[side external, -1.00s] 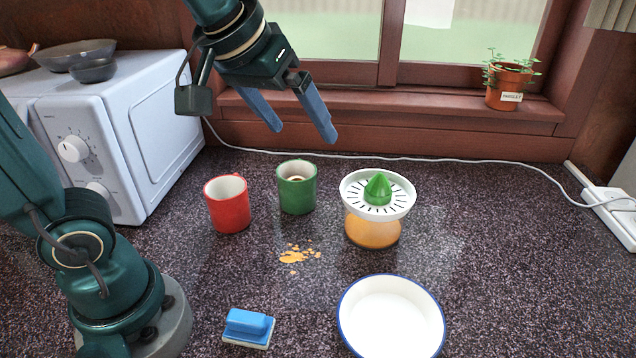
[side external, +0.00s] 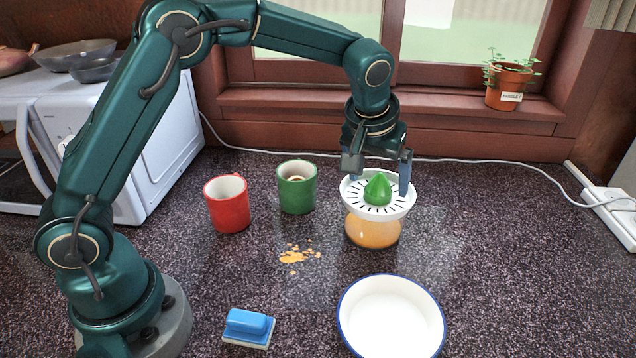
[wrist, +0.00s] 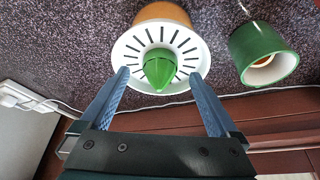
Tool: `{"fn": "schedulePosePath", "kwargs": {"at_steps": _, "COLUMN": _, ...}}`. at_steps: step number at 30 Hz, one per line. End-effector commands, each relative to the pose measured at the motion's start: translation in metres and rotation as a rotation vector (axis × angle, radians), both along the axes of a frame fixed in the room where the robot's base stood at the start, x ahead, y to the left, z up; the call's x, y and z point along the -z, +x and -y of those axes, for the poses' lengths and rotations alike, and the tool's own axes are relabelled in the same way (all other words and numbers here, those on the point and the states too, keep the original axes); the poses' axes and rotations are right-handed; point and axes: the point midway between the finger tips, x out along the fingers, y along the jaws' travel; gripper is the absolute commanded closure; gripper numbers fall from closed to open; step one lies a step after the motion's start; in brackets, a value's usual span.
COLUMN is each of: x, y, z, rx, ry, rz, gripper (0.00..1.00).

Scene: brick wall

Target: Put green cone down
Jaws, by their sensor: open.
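The green cone (side external: 378,189) stands point up in the middle of the white slotted juicer top (side external: 401,207), which sits on an orange juicer bowl (side external: 373,233). My gripper (side external: 380,180) is open at the juicer, its blue fingers apart on either side of the cone. In the wrist view the cone (wrist: 159,72) lies between and just beyond the fingertips (wrist: 160,88). The fingers do not visibly touch it, and nothing is held.
A green mug (side external: 296,192) and a red mug (side external: 228,208) stand left of the juicer. Orange crumbs or spills (side external: 297,254) lie on the counter. A white cable (side external: 480,163) runs behind.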

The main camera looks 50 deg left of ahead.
Motion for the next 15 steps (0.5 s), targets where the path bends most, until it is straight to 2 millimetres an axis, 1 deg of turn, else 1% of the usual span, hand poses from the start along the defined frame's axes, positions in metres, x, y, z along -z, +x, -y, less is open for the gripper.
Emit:
{"fn": "schedulePosePath", "kwargs": {"at_steps": 1, "x": 0.007, "y": 0.002, "z": -0.001, "rx": -0.001, "ry": 0.001, "rz": -0.003, "gripper": 0.04}}
{"fn": "schedulePosePath", "kwargs": {"at_steps": 6, "x": 0.017, "y": 0.006, "z": -0.003, "rx": 0.000, "ry": 0.000, "rz": 0.000, "gripper": 0.04}}
{"fn": "schedulePosePath", "kwargs": {"at_steps": 14, "x": 0.018, "y": 0.007, "z": -0.003, "rx": 0.000, "ry": -0.001, "rz": 0.001, "gripper": 0.04}}
{"fn": "schedulePosePath", "kwargs": {"at_steps": 15, "x": 0.018, "y": 0.007, "z": -0.003, "rx": 0.000, "ry": -0.001, "rz": 0.001, "gripper": 0.15}}
